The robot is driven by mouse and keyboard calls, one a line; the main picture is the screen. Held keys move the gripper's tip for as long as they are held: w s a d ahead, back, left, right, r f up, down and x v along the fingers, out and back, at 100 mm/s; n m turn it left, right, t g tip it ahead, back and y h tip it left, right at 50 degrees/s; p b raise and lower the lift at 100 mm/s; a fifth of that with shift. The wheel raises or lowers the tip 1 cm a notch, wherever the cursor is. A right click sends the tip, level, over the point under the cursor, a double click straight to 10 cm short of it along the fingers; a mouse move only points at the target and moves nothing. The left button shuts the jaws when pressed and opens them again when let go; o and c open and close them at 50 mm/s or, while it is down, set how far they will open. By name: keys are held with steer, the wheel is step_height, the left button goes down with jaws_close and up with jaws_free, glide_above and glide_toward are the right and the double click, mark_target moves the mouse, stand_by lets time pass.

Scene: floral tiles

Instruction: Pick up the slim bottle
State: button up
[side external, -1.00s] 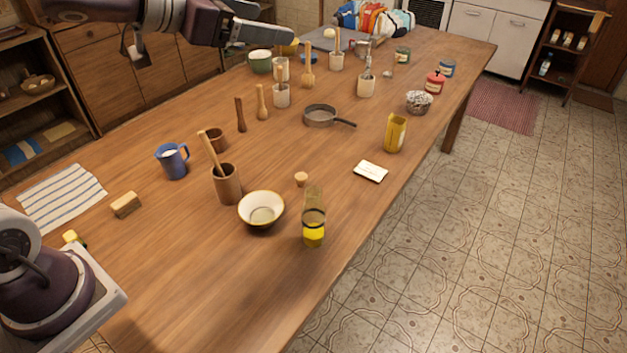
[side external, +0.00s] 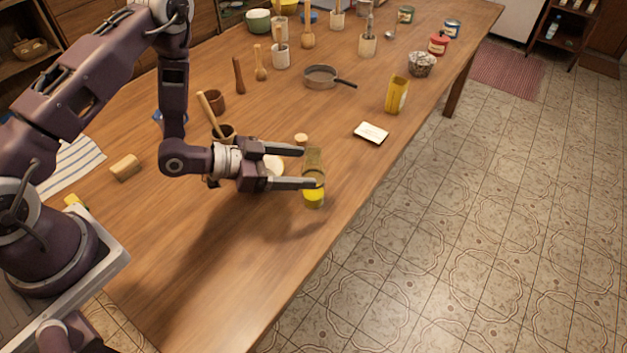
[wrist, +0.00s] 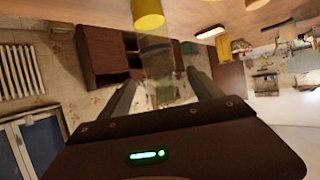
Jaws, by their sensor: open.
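The slim bottle (side external: 314,194) is clear glass with yellow liquid low in it and a dark band. It stands upright near the table's right edge. My gripper (side external: 300,167) is open at the bottle's height, with one finger crossing in front of the bottle and the other tip just left of it. In the wrist view the bottle's yellow part (wrist: 153,46) and clear glass show between the spread fingers of my gripper (wrist: 160,80). I cannot tell whether either finger touches the glass.
My gripper partly hides a bowl (side external: 273,165) and a brown cup (side external: 222,130) with a wooden stick. The front of the table (side external: 220,285) is clear.

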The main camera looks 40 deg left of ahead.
steer(key=shift+f, duration=0.85)
steer(key=shift+w+d+f, duration=0.25)
steer(key=shift+f, duration=0.05)
steer(key=x, duration=0.6)
steer(key=shift+w+f, duration=0.1)
steer(key=shift+f, duration=0.35)
steer(key=c, duration=1.4)
steer(key=shift+o, duration=0.2)
steer(key=shift+r, duration=0.1)
step_height(320, 180, up, 10)
steer(key=shift+a+f, duration=0.1)
